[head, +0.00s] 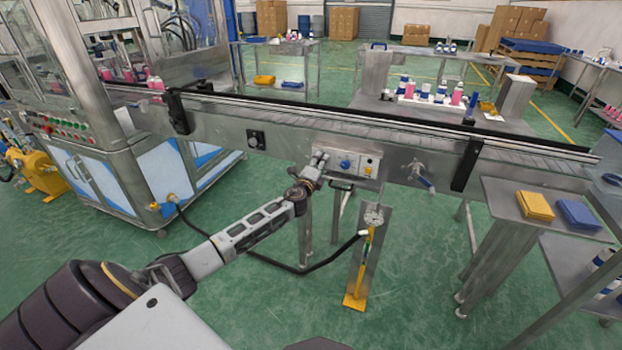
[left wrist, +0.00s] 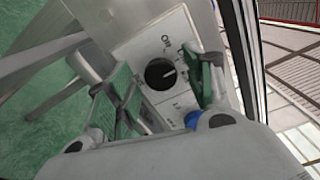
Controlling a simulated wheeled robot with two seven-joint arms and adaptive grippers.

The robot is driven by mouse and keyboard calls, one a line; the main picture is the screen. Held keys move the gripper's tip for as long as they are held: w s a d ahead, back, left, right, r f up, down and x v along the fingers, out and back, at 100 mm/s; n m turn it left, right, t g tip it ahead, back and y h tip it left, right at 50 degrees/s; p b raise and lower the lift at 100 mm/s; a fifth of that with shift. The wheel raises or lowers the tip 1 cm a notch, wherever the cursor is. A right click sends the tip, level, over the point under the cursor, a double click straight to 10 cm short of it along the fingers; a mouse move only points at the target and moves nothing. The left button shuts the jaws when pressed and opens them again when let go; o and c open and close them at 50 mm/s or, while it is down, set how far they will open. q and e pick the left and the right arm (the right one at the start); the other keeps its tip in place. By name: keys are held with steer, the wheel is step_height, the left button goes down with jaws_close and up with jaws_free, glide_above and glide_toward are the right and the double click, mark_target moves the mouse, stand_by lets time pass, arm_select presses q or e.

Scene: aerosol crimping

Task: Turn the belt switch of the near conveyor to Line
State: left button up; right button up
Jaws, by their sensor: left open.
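The belt switch, a round black knob (left wrist: 160,74) with a pale pointer mark, sits on a white label plate in the left wrist view. "Off" is readable beside it; another label is partly covered by a finger. The pointer's exact setting is hard to tell. My left gripper (left wrist: 165,78) is open, with one finger on each side of the knob; I cannot tell whether they touch it. In the head view my left gripper (head: 320,160) is at the left end of the near conveyor's control panel (head: 356,152) and hides the switch. My right gripper is not seen.
A blue knob (head: 345,164) sits just right of my gripper on the panel. A separate black dial (head: 255,139) is farther left on the conveyor side (head: 220,125). A valve handle (head: 422,178) projects at the right. A gauge stand (head: 362,255) with a hose stands below.

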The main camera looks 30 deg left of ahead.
arm_select(q)
steer(key=v, duration=1.1)
steer(key=shift+s, duration=0.25)
stand_by(0.4)
steer(key=shift+d, duration=0.15)
stand_by(0.6)
